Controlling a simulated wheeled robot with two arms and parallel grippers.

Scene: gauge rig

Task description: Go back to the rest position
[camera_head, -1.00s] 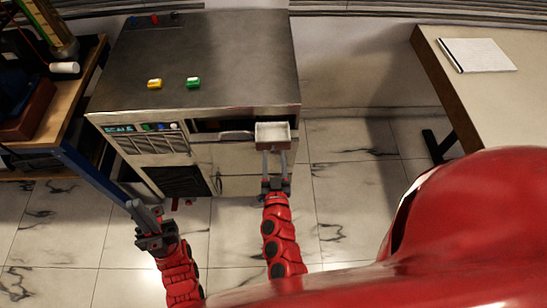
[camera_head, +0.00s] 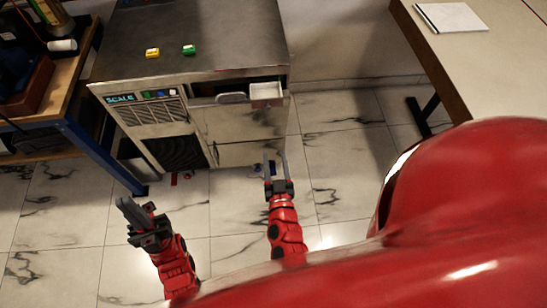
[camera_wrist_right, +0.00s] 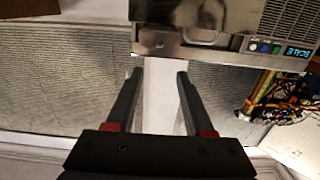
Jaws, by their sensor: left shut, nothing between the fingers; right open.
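My right gripper (camera_head: 276,160) is in front of the metal cabinet (camera_head: 205,45), low over the floor. My left gripper (camera_head: 128,206) is shut and empty, over the floor to the lower left of the cabinet, touching nothing.
A workbench (camera_head: 75,75) stands at the left. A table (camera_head: 455,60) with a white pad (camera_head: 450,17) stands at the right. The tiled floor (camera_head: 335,165) between is clear.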

